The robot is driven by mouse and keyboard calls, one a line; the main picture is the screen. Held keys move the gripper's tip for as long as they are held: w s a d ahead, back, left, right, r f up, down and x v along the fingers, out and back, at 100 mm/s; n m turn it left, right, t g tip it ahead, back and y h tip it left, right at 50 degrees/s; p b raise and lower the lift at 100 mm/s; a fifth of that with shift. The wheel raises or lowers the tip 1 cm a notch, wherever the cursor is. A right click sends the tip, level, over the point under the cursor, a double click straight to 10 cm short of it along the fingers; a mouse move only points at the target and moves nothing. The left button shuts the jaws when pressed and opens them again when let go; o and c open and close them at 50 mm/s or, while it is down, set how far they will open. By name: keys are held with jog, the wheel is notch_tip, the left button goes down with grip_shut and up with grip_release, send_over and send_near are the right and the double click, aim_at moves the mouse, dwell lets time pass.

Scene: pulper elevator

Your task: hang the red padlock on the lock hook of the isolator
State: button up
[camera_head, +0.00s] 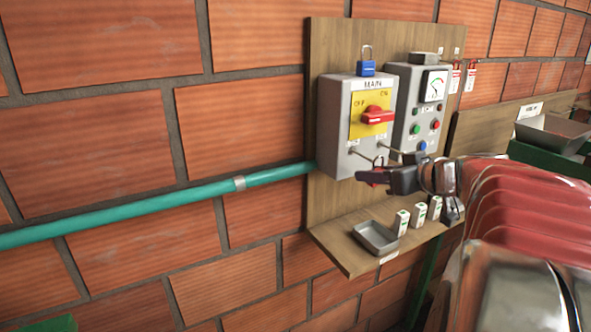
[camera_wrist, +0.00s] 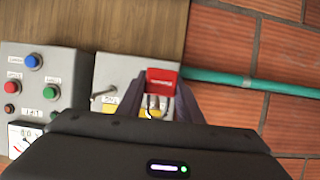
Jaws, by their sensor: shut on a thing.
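The isolator (camera_head: 340,110) is a grey box marked MAIN on a wooden board, with a yellow plate and a red rotary handle (camera_head: 377,116). Two thin metal hooks (camera_head: 363,156) stick out from its lower front. In the wrist view one hook (camera_wrist: 103,94) shows left of my fingers, against the grey box. My gripper (camera_head: 388,179) is shut on the red padlock (camera_wrist: 162,78), just below and in front of the isolator's lower part. The padlock's shackle (camera_wrist: 154,102) shows between my fingers. In the head view the padlock (camera_head: 372,177) is partly hidden; I cannot tell whether it touches a hook.
Below, a shelf holds a grey tray (camera_head: 375,237) and several small white blocks (camera_head: 419,214). A green pipe (camera_head: 200,190) enters from the left.

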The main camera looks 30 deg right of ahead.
jog(key=shift+x, duration=1.4)
jog(key=o, duration=1.2)
jog(key=v, duration=1.3)
jog(key=shift+s, duration=0.35)
